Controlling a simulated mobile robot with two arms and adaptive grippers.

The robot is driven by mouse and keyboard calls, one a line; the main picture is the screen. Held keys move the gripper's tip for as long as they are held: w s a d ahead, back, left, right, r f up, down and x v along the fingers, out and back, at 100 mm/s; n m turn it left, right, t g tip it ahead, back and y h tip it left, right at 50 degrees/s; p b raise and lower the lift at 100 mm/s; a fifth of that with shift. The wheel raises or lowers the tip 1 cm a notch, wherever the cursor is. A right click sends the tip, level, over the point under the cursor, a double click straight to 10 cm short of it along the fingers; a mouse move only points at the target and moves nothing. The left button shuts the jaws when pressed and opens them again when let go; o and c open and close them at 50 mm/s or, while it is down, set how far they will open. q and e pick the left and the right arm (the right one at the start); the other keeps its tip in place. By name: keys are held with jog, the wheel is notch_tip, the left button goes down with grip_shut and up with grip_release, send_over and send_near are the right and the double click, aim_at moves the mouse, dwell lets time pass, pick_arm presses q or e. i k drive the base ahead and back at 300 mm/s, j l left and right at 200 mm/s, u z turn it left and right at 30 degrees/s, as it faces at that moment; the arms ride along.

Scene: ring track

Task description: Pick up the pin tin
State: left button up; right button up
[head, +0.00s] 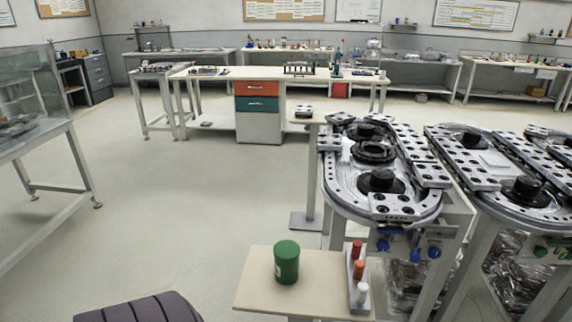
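A green cylindrical tin with a lid (287,262), which I take to be the pin tin, stands upright on a small beige side table (255,292) at the bottom middle of the head view. A small pale label shows low on its left side. Nothing touches it. Neither of my grippers is in view.
A narrow rack (352,296) with red, orange and white capped items stands right of the tin. The ring track (335,185) rises behind and to the right. A dark ribbed surface (140,308), perhaps a seat, is at lower left. Open floor lies left of the table.

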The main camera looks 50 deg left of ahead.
aim_at(286, 252)
jog(key=k+u, duration=0.1)
jog(key=u, duration=1.45)
jog(key=j+z, duration=0.2)
